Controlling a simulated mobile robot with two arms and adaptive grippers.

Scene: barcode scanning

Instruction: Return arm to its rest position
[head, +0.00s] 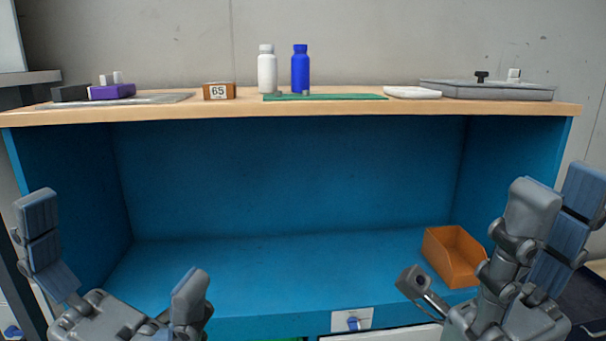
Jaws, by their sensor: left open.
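My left gripper (115,248) is at the lower left of the head view, in front of the blue shelf unit. Its fingers are spread wide with nothing between them. My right gripper (478,236) is at the lower right, also in front of the unit. Its fingers point up and stand well apart, and I see nothing held. Both grippers are below the level of the wooden top (330,107) and touch nothing that I can see. The picture's bottom edge cuts off both arms.
On the top stand a white bottle (267,72), a blue bottle (300,72), a box marked 65 (219,91), a purple item (112,92), a white item (412,92) and a grey tray (500,91). An orange bin (455,258) sits on the lower shelf (270,265), otherwise largely clear.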

